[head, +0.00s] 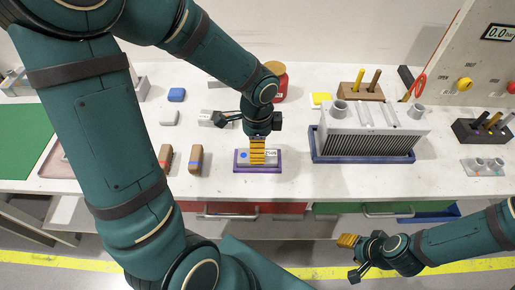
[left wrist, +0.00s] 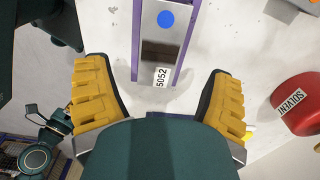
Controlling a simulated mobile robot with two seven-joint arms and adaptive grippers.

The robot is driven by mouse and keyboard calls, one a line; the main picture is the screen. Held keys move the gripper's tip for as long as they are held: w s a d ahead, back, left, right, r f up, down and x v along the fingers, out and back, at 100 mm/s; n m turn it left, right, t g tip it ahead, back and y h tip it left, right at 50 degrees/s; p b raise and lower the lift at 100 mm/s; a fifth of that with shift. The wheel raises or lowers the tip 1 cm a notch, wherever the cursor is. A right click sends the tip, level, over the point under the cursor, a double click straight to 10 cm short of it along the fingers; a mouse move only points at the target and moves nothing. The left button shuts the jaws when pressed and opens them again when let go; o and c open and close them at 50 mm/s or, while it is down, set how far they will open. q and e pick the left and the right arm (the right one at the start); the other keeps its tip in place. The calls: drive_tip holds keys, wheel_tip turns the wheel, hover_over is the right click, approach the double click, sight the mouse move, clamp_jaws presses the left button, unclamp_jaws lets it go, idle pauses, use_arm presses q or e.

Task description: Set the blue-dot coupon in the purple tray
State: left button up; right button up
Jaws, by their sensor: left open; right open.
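The metal coupon with a blue dot (left wrist: 166,19) lies in the purple tray (left wrist: 137,45), between its side walls, in the left wrist view. A "5052" label is at its near end, and a dark band crosses its middle. In the head view the coupon (head: 243,156) shows on both sides of my fingers, inside the purple tray (head: 257,171). My left gripper (head: 258,160) points down over the tray and hides the coupon's middle. In the left wrist view its fingers are apart, with nothing gripped. My right gripper (head: 348,242) is open and empty, in front of the table edge.
Two brown blocks (head: 196,158) lie left of the tray. A red solvent jar (head: 275,82) stands behind my left gripper. A finned metal block (head: 367,140) sits in a blue tray on the right. White table surface is clear right of the purple tray.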

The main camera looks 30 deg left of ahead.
use_arm(q)
wheel_tip(320, 180, up, 6)
drive_tip(key=p, duration=0.1)
drive_tip(key=shift+r, duration=0.25)
use_arm(e)
wheel_tip(320, 180, up, 2)
drive_tip(key=shift+s, duration=0.15)
